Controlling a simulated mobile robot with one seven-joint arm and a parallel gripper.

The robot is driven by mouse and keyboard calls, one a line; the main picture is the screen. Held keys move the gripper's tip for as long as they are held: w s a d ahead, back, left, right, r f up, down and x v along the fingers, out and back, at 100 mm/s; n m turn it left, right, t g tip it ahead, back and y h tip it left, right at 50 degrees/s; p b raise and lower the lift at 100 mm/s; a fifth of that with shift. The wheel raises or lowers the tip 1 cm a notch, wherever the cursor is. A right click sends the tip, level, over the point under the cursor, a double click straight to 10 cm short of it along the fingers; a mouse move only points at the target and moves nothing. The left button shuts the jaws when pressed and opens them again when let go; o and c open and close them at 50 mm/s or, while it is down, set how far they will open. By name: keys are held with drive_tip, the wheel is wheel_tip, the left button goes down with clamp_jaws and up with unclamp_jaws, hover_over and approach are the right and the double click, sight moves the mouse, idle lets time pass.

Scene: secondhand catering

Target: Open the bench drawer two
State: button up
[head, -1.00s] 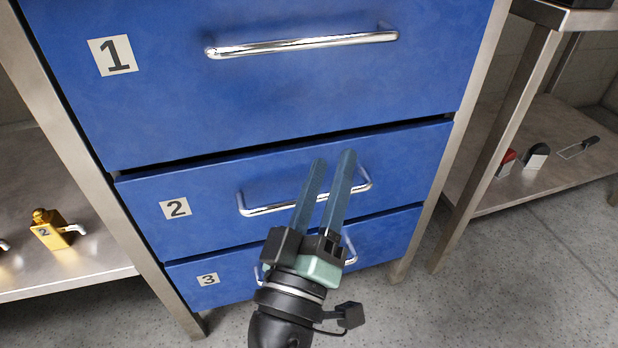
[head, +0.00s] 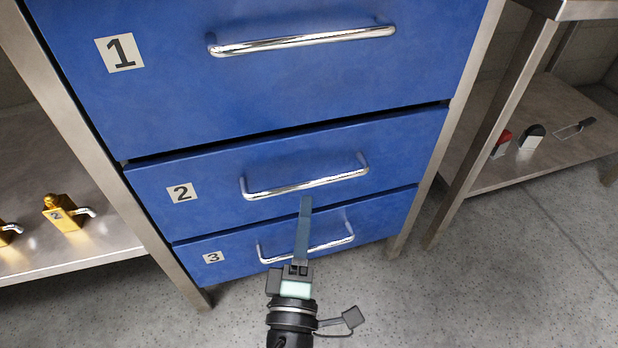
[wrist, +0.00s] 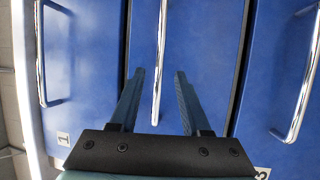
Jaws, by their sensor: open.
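Drawer two (head: 222,186) is the blue front with a "2" label, between drawers one and three. It looks shut. Its chrome bar handle (head: 305,188) runs across it. My gripper (head: 306,200) is open and empty, with its fingertips just below the middle of this handle in the head view. One finger hides the other there. In the wrist view the handle of drawer two (wrist: 162,45) lies between the two spread fingers of my gripper (wrist: 160,72). I cannot tell whether the fingertips reach around the bar.
Drawer one (head: 250,90) is above and drawer three (head: 225,258) below, its handle (head: 305,245) partly behind my finger. Metal legs flank the drawers. A left shelf holds yellow dispensers (head: 62,212); a right shelf (head: 520,165) holds small items. Grey floor is open in front.

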sight(309, 181)
drive_tip(key=x, duration=0.6)
drive_tip(key=shift+w+r+p, duration=0.1)
drive_tip(key=shift+w+p, duration=0.15)
drive_tip(key=shift+p, duration=0.15)
drive_tip(key=shift+c, duration=0.3)
clamp_jaws()
idle(0.8)
